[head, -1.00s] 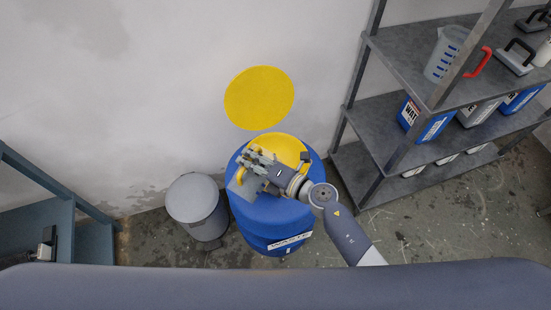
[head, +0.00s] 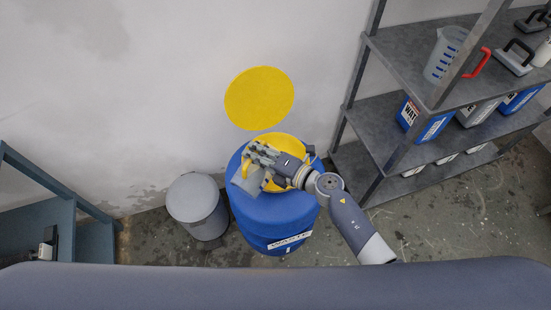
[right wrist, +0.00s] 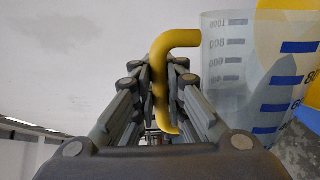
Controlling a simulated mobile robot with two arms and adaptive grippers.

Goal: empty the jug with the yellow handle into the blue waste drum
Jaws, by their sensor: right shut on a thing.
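The blue waste drum (head: 275,215) stands on the floor by the wall, with a yellow funnel (head: 290,141) on top. My right gripper (head: 256,163) is over the drum's left part and is shut on the yellow handle (right wrist: 161,80) of a clear jug. The jug (head: 247,179) shows only partly in the head view, tilted, beside the gripper and above the drum. In the right wrist view the jug (right wrist: 235,65) shows blue marks and numbers, with the yellow funnel behind it. I cannot tell how much liquid it holds. My left gripper is out of view.
A grey bin (head: 197,205) stands left of the drum. A metal shelf (head: 395,60) at right holds a red-handled jug (head: 447,54) and several blue-and-white containers (head: 424,122). A blue-grey rack (head: 35,215) is at left. A yellow disc (head: 259,98) is on the wall.

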